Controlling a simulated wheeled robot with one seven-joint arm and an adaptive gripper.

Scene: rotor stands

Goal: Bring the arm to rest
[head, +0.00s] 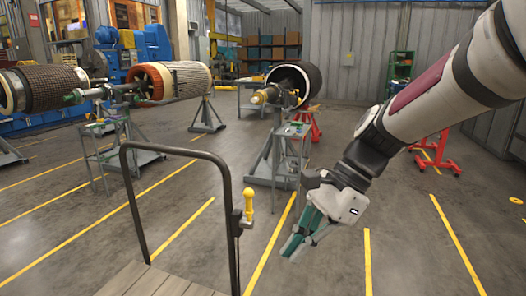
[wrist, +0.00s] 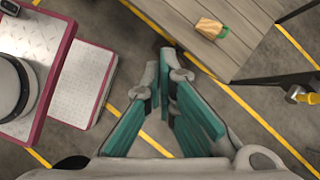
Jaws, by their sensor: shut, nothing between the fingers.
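My gripper (head: 292,246) hangs below my arm at the right of the head view, pointing down and to the left above the grey floor. In the wrist view the gripper (wrist: 166,62) shows its green-padded fingers angled in towards each other, with the tips close together. The fingers are shut and hold nothing. My arm reaches in from the upper right of the head view, with its elbow and wrist bent. The gripper appears clear of the stands and the rail.
A dark handrail (head: 223,165) carries a yellow-handled device (head: 248,205). A wooden platform (wrist: 238,22) bears a small tan-and-green object (wrist: 210,28). Rotors on stands, including a dark one (head: 312,78), stand farther back. Yellow-lined floor (head: 395,235) is open at right.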

